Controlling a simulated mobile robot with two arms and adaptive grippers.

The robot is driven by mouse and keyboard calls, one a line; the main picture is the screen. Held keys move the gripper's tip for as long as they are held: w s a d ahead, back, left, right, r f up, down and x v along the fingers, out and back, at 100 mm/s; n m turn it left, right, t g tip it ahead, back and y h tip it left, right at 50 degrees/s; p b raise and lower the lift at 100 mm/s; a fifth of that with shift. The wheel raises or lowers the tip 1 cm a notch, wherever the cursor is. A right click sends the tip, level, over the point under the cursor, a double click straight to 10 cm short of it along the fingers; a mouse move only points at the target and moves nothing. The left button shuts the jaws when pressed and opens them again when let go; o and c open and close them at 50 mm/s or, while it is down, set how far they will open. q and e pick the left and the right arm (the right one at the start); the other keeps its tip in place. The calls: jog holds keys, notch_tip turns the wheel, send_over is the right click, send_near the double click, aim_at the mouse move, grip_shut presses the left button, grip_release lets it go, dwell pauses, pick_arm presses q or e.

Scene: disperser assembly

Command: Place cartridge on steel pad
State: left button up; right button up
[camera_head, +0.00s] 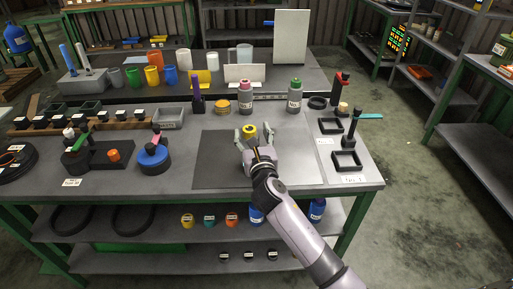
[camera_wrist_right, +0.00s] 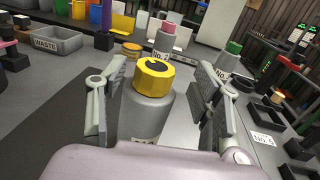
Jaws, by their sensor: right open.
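A grey cartridge with a yellow cap (camera_head: 249,130) stands upright on the steel pad (camera_head: 215,165), towards its back edge. In the right wrist view the cartridge (camera_wrist_right: 147,112) is between the fingers of my right gripper (camera_wrist_right: 157,105). The fingers are spread, with visible gaps on both sides of it. In the head view my right gripper (camera_head: 249,140) reaches in from the front and partly hides the cartridge body. My left gripper is not in view.
A pink-capped bottle (camera_head: 245,98) and a green-capped bottle (camera_head: 295,96) stand behind the pad. An orange-topped jar (camera_head: 222,107) is near them. Black square frames (camera_head: 346,162) lie to the right, a blue round item (camera_head: 153,158) to the left. Most of the pad is bare.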

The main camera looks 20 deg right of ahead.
jog(key=s+a, duration=0.1)
jog(key=s, duration=0.8)
jog(key=shift+s+a, duration=0.2)
jog(key=shift+s, duration=0.2)
